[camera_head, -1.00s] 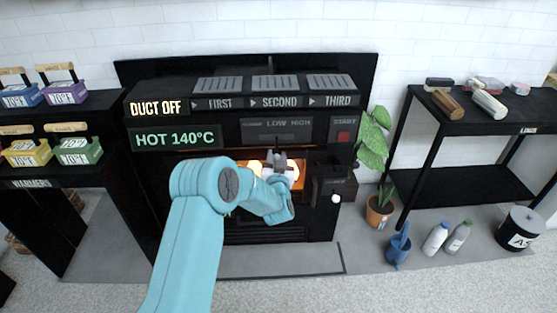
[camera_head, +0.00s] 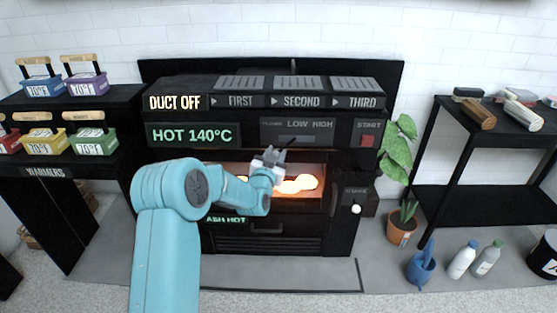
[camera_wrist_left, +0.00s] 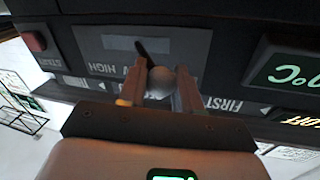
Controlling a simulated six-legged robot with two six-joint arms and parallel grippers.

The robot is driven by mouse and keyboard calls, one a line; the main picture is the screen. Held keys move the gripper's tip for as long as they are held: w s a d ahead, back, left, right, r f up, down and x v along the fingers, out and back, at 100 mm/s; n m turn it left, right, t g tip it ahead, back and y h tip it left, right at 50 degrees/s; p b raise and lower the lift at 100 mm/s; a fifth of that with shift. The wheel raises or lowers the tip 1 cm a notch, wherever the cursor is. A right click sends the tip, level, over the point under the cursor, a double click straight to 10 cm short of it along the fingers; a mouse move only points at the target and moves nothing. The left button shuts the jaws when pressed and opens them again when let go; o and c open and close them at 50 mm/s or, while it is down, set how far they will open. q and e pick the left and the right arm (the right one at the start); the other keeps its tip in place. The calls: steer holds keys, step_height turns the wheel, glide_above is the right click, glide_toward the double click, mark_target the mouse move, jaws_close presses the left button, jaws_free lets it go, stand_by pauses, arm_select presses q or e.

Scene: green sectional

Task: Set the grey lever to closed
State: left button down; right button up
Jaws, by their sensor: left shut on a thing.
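The grey lever's round knob (camera_wrist_left: 160,82) sits between the fingers of my left gripper (camera_wrist_left: 160,92) in the left wrist view. Its dark stem (camera_wrist_left: 145,52) runs to the slot of the control panel. In the head view the left gripper (camera_head: 270,158) is shut at the lower left of the lever panel (camera_head: 297,132), which is marked LOW and HIGH, with a small faint label at its left end. The knob is not clear there. In the wrist view, turned upside down, the knob is past LOW, on the side away from HIGH. My right gripper is not in view.
The glowing oven opening (camera_head: 296,184) is just below the gripper. A red START button (camera_head: 367,141) is right of the panel. The green HOT 140°C display (camera_head: 193,136) is to its left. A white-knobbed handle (camera_head: 356,209) sticks out at the lower right.

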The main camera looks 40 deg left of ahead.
arm_select(q)
steer(key=shift+s+a+r, duration=0.1)
steer(key=shift+a+r, duration=0.25)
steer(key=shift+a, duration=0.2)
steer(key=c, duration=0.9)
jaws_free()
steer(key=shift+o, duration=0.5)
steer(key=shift+f, duration=0.15)
steer(key=shift+d, duration=0.15)
steer(key=shift+s+d+f, duration=0.1)
steer(key=p+v, duration=0.1)
steer(key=v, duration=1.5)
